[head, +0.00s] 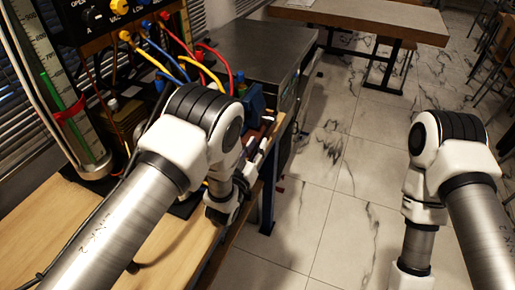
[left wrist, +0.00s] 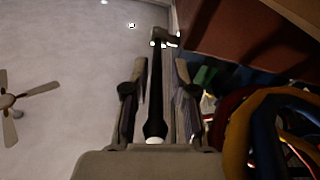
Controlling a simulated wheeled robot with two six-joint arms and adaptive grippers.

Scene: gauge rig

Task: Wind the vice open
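The blue vice (head: 254,98) sits at the right end of the wooden bench, partly hidden behind my left arm. My left gripper (head: 262,148) is just in front of it, low beside the bench edge and pointing away from me. In the left wrist view a dark bar with a rounded end, seemingly the vice handle (left wrist: 156,95), runs lengthwise between the two fingers of my left gripper (left wrist: 160,80). Gaps show on both sides of the bar, so the fingers look open around it. The vice jaws cannot be made out. My right gripper is below the picture.
A gauge panel (head: 110,22) with red, yellow and blue hoses stands on the bench (head: 165,250), close to my left arm. The hoses (left wrist: 262,125) also show near the gripper. A grey metal cabinet (head: 265,50) stands behind. The tiled floor (head: 340,190) on the right is clear.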

